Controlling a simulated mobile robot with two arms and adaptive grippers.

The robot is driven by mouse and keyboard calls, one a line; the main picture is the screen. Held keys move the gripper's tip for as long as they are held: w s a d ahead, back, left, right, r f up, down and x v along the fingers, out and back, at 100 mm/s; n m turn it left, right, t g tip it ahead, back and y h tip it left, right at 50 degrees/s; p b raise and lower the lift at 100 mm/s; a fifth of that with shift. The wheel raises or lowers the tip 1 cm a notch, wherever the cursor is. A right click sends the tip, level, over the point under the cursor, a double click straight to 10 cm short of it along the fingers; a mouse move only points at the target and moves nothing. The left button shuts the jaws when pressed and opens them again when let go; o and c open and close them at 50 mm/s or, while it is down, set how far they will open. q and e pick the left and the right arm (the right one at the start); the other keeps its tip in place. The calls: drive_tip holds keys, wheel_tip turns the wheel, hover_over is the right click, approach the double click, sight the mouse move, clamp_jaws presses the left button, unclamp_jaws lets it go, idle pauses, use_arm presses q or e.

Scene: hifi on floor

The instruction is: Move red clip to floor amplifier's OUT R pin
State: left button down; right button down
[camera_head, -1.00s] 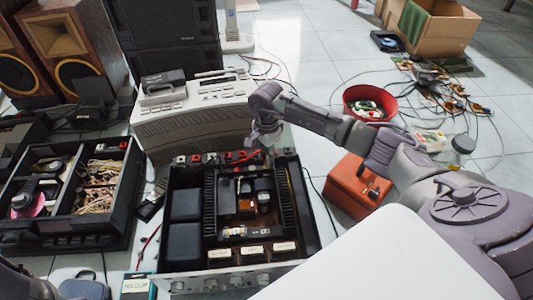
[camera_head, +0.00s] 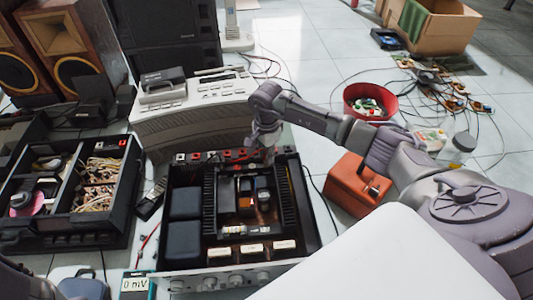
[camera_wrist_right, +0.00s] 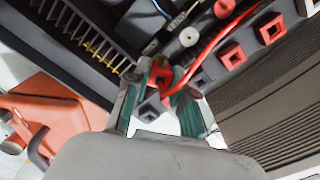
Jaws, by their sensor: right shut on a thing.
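The open black floor amplifier (camera_head: 187,205) lies in the middle of the head view, with a row of red, white and dark terminals along its far edge. My right gripper (camera_head: 268,150) is over the right part of that edge. In the right wrist view my right gripper (camera_wrist_right: 162,92) is shut on the red clip (camera_wrist_right: 163,74), at the terminal edge. A red wire (camera_wrist_right: 205,52) curves away from there. The clip's tip is partly hidden, so its exact contact with a pin cannot be told. Pin labels are not legible. My left gripper is not in view.
A small meter (camera_head: 136,284) reads "0 mV" at the front left. A grey device (camera_head: 190,122) stands behind the amplifier. An orange-red box (camera_head: 350,187) is at its right and a black parts case (camera_head: 105,225) at its left. A red bowl (camera_head: 369,100) stands farther back.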

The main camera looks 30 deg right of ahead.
drive_tip(key=c, duration=0.9)
unclamp_jaws()
wheel_tip(320, 180, up, 12)
